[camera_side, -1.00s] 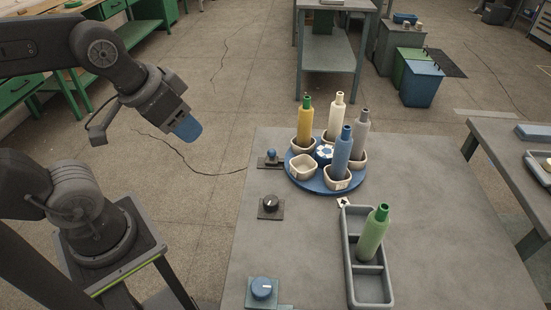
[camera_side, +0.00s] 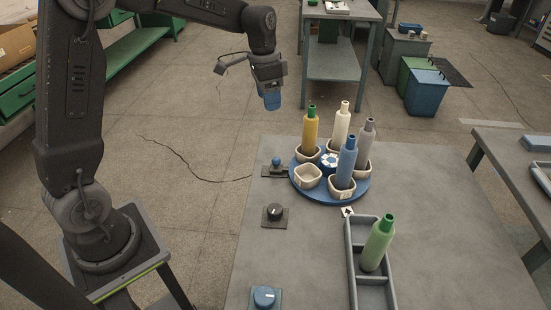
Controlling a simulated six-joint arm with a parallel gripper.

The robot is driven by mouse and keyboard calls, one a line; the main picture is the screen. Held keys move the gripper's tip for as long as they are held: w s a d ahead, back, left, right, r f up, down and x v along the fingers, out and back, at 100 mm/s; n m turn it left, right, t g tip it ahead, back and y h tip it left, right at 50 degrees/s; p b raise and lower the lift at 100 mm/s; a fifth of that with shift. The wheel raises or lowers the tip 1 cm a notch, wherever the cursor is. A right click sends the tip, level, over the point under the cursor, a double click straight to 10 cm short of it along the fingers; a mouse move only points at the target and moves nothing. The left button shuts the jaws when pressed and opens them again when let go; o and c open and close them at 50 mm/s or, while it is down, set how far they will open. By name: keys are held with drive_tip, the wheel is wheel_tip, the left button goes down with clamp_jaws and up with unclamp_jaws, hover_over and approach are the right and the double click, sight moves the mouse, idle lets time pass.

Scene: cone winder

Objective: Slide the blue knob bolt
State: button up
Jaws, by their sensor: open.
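The blue knob bolt (camera_side: 276,162) is a small blue knob on a dark plate at the far left edge of the grey table, just left of the blue turntable (camera_side: 333,197). My gripper (camera_side: 271,101), with blue fingers pointing down, hangs above and behind the bolt, well apart from it. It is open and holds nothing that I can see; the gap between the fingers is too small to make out.
The turntable carries yellow, white, grey and blue cones in cups, with one empty cup (camera_side: 307,176) at the front left. A black knob (camera_side: 274,211) and a blue dial (camera_side: 264,297) sit along the left edge. A grey tray (camera_side: 375,300) holds a green cone (camera_side: 378,243).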

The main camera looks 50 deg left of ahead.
drive_tip(key=m+g+h, duration=0.1)
drive_tip(key=m+g, duration=0.1)
hover_over(275, 158)
drive_tip(key=w+a, duration=0.2)
wheel_tip(275, 158, down, 11)
drive_tip(key=f, duration=0.4)
drive_tip(key=s+d+f, duration=0.1)
drive_tip(key=f, duration=0.9)
drive_tip(key=shift+s+d, duration=0.3)
drive_tip(key=shift+d, duration=0.1)
clamp_jaws()
